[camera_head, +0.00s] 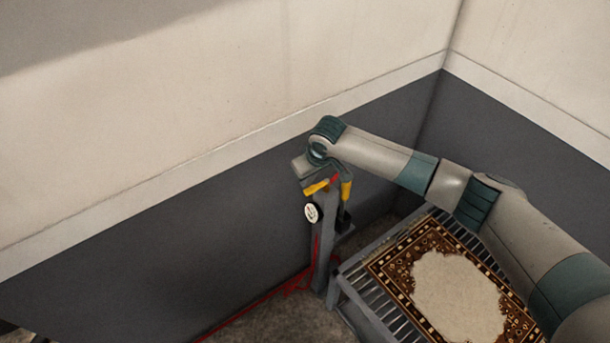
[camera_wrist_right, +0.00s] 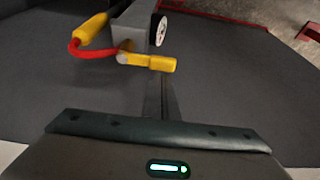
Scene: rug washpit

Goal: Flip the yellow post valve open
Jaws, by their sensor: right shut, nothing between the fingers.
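The valve post (camera_head: 323,240) is a grey upright against the dark wall band. Near its top are a yellow handle (camera_head: 317,187) with a red part beside it and a second yellow piece (camera_head: 346,190). In the right wrist view, a yellow grip (camera_wrist_right: 92,28) joins a curved red bar. A shorter yellow piece (camera_wrist_right: 148,62) extends from a silver pivot. My right wrist is over the post top in the head view. My right gripper (camera_wrist_right: 157,85) is shut and empty, close to the shorter yellow piece; contact is unclear. My left gripper is not in view.
A white round gauge (camera_head: 312,213) is on the post. A patterned rug (camera_head: 455,290) lies on a slatted grey rack (camera_head: 352,300) to the right. A red line (camera_head: 262,300) runs along the floor near the wall. Walls meet in a corner behind.

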